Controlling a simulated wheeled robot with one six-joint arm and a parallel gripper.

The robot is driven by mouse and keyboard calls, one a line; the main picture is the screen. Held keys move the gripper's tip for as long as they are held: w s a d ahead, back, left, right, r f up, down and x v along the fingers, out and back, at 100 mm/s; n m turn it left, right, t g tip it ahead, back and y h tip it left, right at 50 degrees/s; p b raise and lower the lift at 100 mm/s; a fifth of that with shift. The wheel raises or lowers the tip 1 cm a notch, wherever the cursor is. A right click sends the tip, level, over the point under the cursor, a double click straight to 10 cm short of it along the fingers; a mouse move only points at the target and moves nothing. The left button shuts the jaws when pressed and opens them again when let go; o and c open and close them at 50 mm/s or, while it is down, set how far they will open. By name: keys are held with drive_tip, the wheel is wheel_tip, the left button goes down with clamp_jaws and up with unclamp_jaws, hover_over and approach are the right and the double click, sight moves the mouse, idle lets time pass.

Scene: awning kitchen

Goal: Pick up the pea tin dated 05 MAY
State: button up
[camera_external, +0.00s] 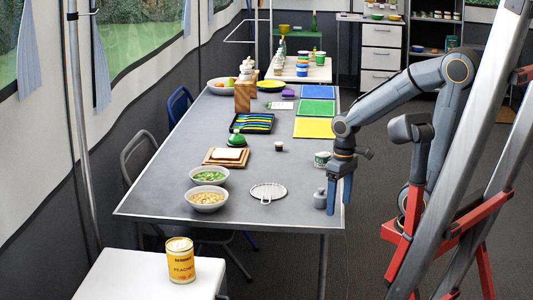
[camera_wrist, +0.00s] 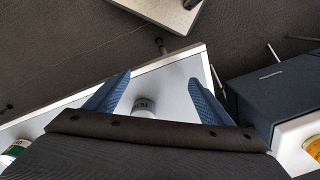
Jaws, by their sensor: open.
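My gripper (camera_external: 338,206) is open and points down at the right edge of the grey table in the external view. In the wrist view, my gripper (camera_wrist: 160,77) has its two blue fingers spread, with nothing held. A small grey canister (camera_external: 320,199) stands just left of the fingers. A green-and-white tin (camera_external: 322,159) stands farther back on the table; a green-labelled tin also shows in the wrist view (camera_wrist: 14,150). I cannot read any date.
A yellow peach tin (camera_external: 181,262) stands on a white surface (camera_external: 130,275) in front. A round metal trivet (camera_external: 268,192) and two bowls (camera_external: 208,201) lie left of my gripper. A dark box (camera_wrist: 272,95) is at the wrist view's right. The table's middle is mostly clear.

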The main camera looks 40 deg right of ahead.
idle(0.4)
drive_tip(key=shift+c, duration=0.8)
